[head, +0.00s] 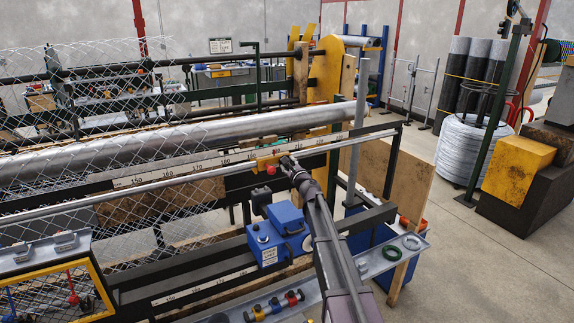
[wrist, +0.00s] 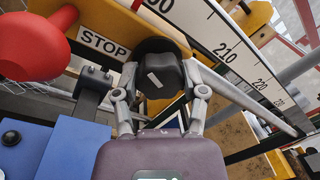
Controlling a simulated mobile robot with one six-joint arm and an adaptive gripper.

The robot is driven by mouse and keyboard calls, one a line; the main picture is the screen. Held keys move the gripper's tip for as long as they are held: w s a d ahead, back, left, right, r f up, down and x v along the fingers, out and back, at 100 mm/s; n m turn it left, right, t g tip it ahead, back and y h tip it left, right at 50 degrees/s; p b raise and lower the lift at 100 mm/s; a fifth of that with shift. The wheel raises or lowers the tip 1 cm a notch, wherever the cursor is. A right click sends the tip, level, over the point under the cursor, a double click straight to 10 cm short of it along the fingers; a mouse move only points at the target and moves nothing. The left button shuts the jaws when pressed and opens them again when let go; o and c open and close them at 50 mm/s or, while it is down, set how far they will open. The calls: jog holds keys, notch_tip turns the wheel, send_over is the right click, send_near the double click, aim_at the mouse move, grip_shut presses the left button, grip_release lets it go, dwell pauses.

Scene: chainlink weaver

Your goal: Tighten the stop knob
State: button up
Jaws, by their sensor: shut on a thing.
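The yellow stop block (wrist: 112,22) carries a white STOP label and sits on the rail by the white scale. A black stop knob (wrist: 158,72) with a white mark is on its face, right of the label. My gripper (wrist: 160,82) is shut on the knob, with one finger on either side of it. A red ball-like knob (wrist: 36,46) stands out left of the label. In the head view the yellow stop block (head: 265,160) and red knob (head: 270,169) show at the tip of my gripper (head: 287,161). The black knob is hidden there.
The numbered scale (head: 195,164) and a long metal rod (head: 130,198) run close by the stop block. A blue box (head: 275,240) stands just below my gripper. Wire mesh (head: 80,90) hangs at left.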

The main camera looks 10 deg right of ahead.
jog(key=m, duration=0.7)
jog(key=shift+h+p, duration=0.3)
jog(key=shift+p, duration=0.1)
jog(key=o, duration=1.2)
jog(key=shift+d, duration=0.1)
jog(key=shift+c, duration=0.2)
jog(key=shift+s, duration=0.1)
jog(key=v, duration=1.2)
jog(key=shift+r, duration=0.15)
